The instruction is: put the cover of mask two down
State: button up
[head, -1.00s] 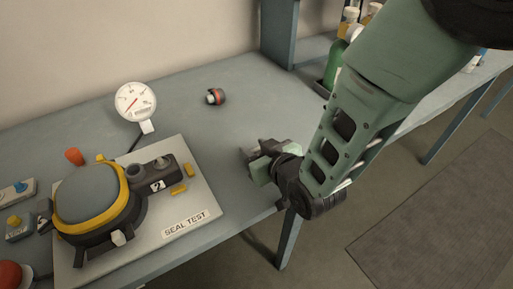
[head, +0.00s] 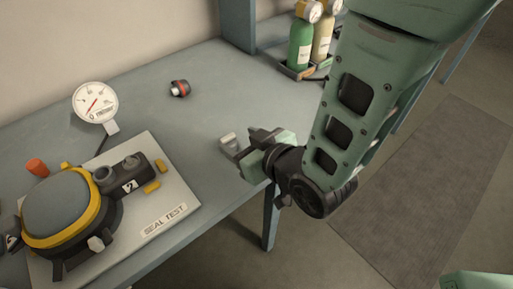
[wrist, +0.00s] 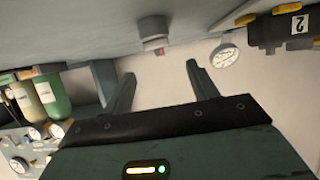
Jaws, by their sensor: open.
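Mask two (head: 75,210), with a grey domed face, a yellow rim and a "2" label on its dark side fitting, lies on the seal test board (head: 170,222). Its labelled fitting (wrist: 285,28) shows at the top right of the wrist view. A small dark cap with a red band (head: 180,88) lies alone on the table behind the board; it also shows in the wrist view (wrist: 153,44). I cannot tell which part is the cover. My gripper (head: 243,140) is open and empty near the table's front edge, right of the board. Its two fingers stand apart in the wrist view (wrist: 160,72).
A round gauge (head: 95,102) stands behind the board, near an orange plug (head: 37,167). Green (head: 301,42) and cream (head: 324,35) bottles stand in a tray at the back right. The table (head: 215,95) between cap and bottles is clear.

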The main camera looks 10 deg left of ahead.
jog(key=v, duration=0.5)
jog(key=s+d+r+m+g+h, duration=0.1)
jog(key=s+d+r+g+h, duration=0.1)
jog(key=d, duration=0.4)
jog(key=s+d+r+g+h, duration=0.2)
jog(key=s+d+g+h, duration=0.1)
jog(key=d, duration=0.4)
jog(key=s+d+r+m+g+h, duration=0.1)
jog(key=s+d+r+g+h, duration=0.2)
jog(key=d, duration=0.4)
jog(key=shift+s+m+g+h, duration=0.3)
jog(key=shift+s+h, duration=0.5)
jog(key=shift+s, duration=0.1)
